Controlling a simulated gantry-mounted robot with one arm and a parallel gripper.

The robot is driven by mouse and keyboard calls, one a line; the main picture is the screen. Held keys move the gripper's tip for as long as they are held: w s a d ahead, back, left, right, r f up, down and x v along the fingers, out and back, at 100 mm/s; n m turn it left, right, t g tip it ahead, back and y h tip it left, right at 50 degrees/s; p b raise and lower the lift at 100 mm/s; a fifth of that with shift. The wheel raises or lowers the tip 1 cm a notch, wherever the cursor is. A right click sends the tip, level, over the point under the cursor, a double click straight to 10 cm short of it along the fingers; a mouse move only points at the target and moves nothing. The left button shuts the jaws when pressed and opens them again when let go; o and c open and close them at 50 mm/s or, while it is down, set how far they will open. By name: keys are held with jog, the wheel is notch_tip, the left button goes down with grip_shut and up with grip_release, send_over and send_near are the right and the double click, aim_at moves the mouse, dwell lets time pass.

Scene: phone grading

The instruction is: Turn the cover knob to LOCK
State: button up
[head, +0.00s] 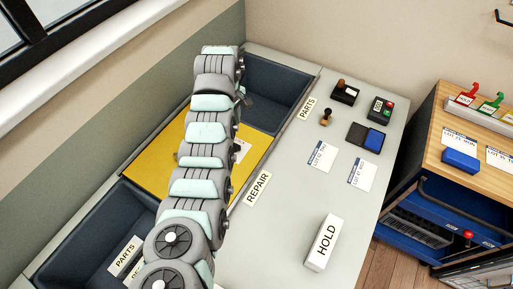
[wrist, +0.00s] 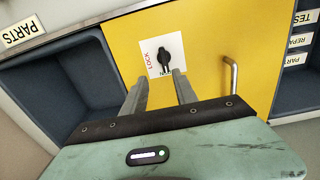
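The yellow cover (wrist: 205,35) lies flat and closed between two dark bins; it also shows in the head view (head: 158,152), partly behind my arm. The black cover knob (wrist: 163,57) sits on a white plate (wrist: 149,62) with red LOCK lettering on its left side and green lettering, partly hidden, at the bottom. The knob's bar stands roughly upright in the wrist view, not pointing at LOCK. My gripper (wrist: 160,78) is open and empty, its two fingers apart just short of the knob, seemingly not touching it.
A metal handle (wrist: 232,75) stands on the cover right of the knob. The dark bins (wrist: 55,95) flank the cover. On the grey bench are a HOLD block (head: 323,243), a REPAIR sign (head: 257,188), stamps and cards. A wooden-topped cart stands at right.

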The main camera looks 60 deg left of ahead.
aim_at(234, 146)
jog(key=f, duration=0.3)
jog(key=f+b, duration=0.1)
jog(key=f, duration=0.6)
jog(key=shift+s+d+f+b, duration=0.2)
jog(key=shift+s+f+b, duration=0.1)
jog(key=shift+b, duration=0.1)
grip_shut()
